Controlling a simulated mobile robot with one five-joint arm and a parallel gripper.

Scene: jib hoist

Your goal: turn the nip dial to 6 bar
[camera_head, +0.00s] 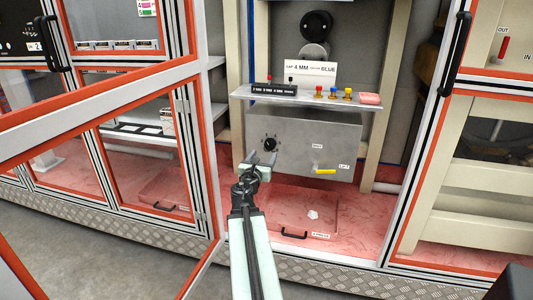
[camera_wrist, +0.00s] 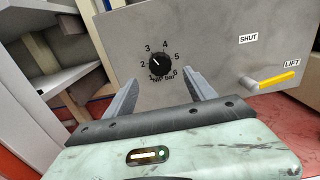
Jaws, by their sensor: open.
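The nip dial (camera_head: 269,144) is a small black round knob on the grey metal panel. In the wrist view the dial (camera_wrist: 159,65) sits in a ring of numbers from 1 to 6, with "nip bar" printed below. Its white pointer mark seems to face up and left, between 2 and 3. My gripper (camera_head: 263,159) is open and empty in front of the panel, just below the dial in the head view. In the wrist view its fingers (camera_wrist: 160,78) stand apart, one to each side below the dial, and appear short of touching it.
The panel (camera_head: 318,133) also carries a yellow lever (camera_head: 326,171) beside LIFT and SHUT labels. A shelf (camera_head: 310,100) with coloured knobs juts out above the dial. Orange-edged door frames (camera_head: 201,150) stand to the left and right. The red floor below holds a hatch with a black handle (camera_head: 294,234).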

